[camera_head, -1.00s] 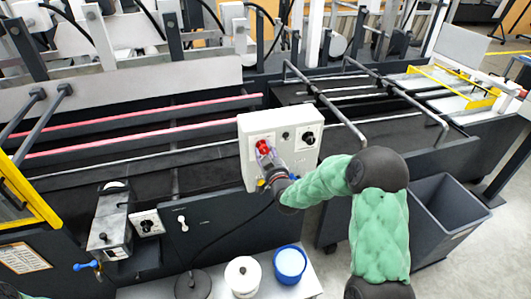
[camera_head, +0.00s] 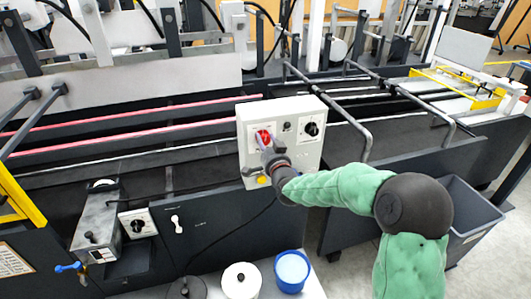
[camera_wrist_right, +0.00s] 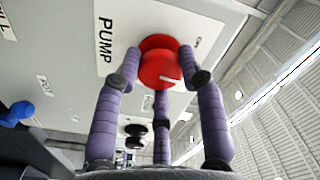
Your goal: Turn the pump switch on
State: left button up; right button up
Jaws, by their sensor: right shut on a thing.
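The pump switch is a red round knob (camera_wrist_right: 158,62) with a small white mark, on a white panel labelled PUMP (camera_wrist_right: 106,40) in the right wrist view. In the head view the red knob (camera_head: 263,135) is on the left of the front of a white control box (camera_head: 307,152). My right gripper (camera_wrist_right: 163,78) is shut on the red knob, with purple-grey fingers at its sides and below it. My left gripper is not in view.
A black rotary knob (camera_head: 311,130) sits on the same box, right of the red one. A white pot (camera_head: 241,282) and a blue-rimmed pot (camera_head: 292,271) stand below. A grey bin (camera_head: 470,215) is at the right. Metal bars (camera_head: 365,140) cross the machine beside the box.

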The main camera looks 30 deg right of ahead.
jog(key=m+b, duration=0.1)
jog(key=b, duration=0.1)
jog(key=m+b, duration=0.2)
jog(key=shift+f, duration=0.3)
jog(key=shift+r+m+b, duration=0.2)
jog(key=shift+m+b, duration=1.1)
jog(key=shift+b, duration=0.15)
jog(key=o, duration=1.2)
jog(key=shift+c, duration=0.2)
jog(key=shift+r, duration=0.1)
jog(key=v, duration=1.2)
